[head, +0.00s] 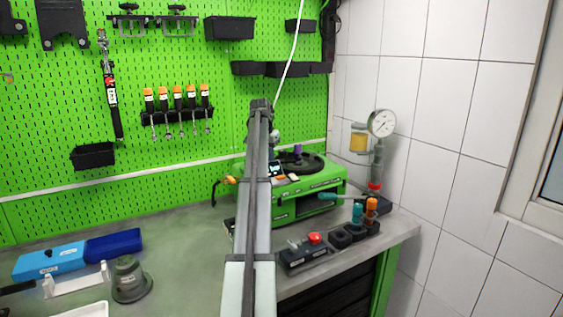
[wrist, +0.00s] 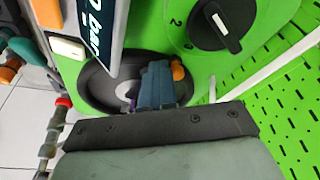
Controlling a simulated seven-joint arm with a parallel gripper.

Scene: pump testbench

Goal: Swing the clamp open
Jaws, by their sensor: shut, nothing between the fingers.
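The green testbench (head: 320,203) stands on the bench top, with a round black plate (head: 302,163) on its top. In the wrist view, the bluish-grey fingers of my gripper (wrist: 158,84) are shut with nothing between them. They are over the black plate (wrist: 95,90). A small orange tip (wrist: 178,72) shows just beside the fingers; it may belong to the clamp, but I cannot tell if they touch. A purple part (head: 298,150) stands on the plate in the head view. The clamp's shape is not clear; my arm and fingers hide part of this area.
A black selector knob (wrist: 222,25) and a display frame (wrist: 103,35) are close to my fingers. A control box with a red button (head: 314,238) stands in front. The bench middle (head: 185,230) is clear.

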